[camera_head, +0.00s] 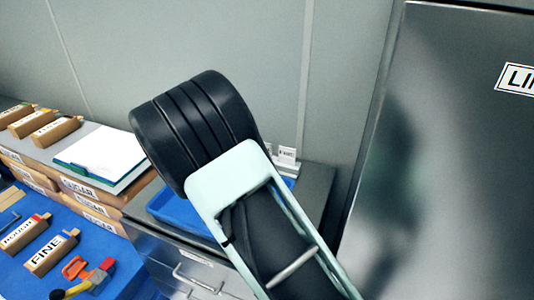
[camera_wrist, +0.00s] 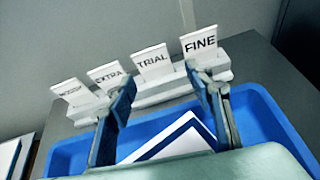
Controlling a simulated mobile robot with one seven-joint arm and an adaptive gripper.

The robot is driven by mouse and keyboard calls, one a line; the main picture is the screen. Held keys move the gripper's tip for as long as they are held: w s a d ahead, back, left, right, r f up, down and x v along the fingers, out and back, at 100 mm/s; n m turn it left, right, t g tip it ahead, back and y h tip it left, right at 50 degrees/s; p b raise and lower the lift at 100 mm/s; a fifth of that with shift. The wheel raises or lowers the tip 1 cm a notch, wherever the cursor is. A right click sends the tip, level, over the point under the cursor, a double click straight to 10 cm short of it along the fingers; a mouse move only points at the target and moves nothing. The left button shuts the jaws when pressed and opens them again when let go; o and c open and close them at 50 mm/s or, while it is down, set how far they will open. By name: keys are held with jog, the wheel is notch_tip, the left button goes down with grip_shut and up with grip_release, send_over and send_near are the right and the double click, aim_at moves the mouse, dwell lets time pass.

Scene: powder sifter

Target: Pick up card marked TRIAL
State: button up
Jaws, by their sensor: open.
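The card marked TRIAL (camera_wrist: 152,62) is white and stands upright in a white holder (camera_wrist: 163,89) in the wrist view, third from the left in the row. My gripper (camera_wrist: 158,78) is open in the wrist view, its two dark fingers apart. The TRIAL card shows between and beyond the fingertips, and nothing is between the jaws. In the head view my arm hides most of the holder. Only small white cards (camera_head: 287,154) show past it, their marks too small to read.
Beside TRIAL stand the FINE card (camera_wrist: 199,42), the EXTRA card (camera_wrist: 106,75) and a card with unclear letters (camera_wrist: 71,91). A blue tray (camera_wrist: 262,118) with a white and blue item (camera_wrist: 178,141) lies below the gripper. A metal cabinet (camera_head: 440,170) stands at right.

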jog(key=shift+w+a+f+n+t, duration=0.3)
jog(key=shift+w+a+f+n, duration=0.15)
jog(key=shift+w+n, duration=0.15)
jog(key=x, duration=0.3)
jog(key=p+x, duration=0.1)
jog(key=x, duration=0.6)
jog(key=shift+s+f+p, duration=0.1)
jog(key=shift+f+p, duration=0.15)
jog(key=shift+p, duration=0.1)
jog(key=c, duration=0.7)
jog(key=shift+r, duration=0.1)
jog(key=shift+c, duration=0.2)
